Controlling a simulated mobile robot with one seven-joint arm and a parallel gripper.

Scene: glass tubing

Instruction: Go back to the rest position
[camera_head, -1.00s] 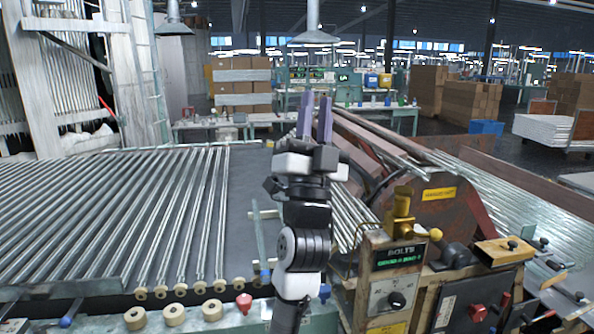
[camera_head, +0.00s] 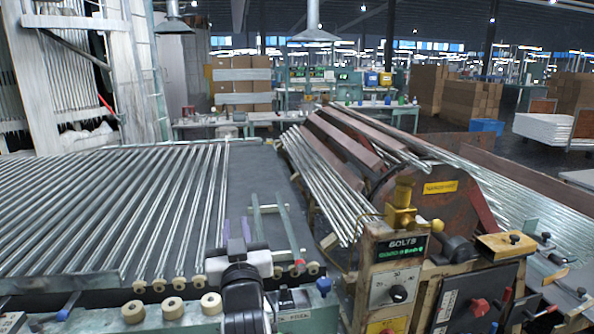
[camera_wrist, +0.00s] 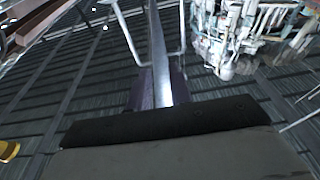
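My gripper (camera_head: 236,231) is low in the head view, in front of the tube bed's near edge. Its two purple fingers point up in the picture and stand apart with nothing visible between them. In the wrist view the fingers (camera_wrist: 163,88) show above the dark gripper body, with a bright grey strip of background between them. Glass tubes (camera_head: 150,200) lie in parallel rows on the dark bed (camera_head: 255,180) behind and left of my gripper, and it holds none of them.
A machine with a reddish drum (camera_head: 425,200) and a control box marked BOLTS (camera_head: 395,275) stands right of my gripper. More tubes (camera_head: 325,185) lean beside the drum. Wooden rollers (camera_head: 172,308) line the bed's front edge. A bare dark strip runs along the bed's right side.

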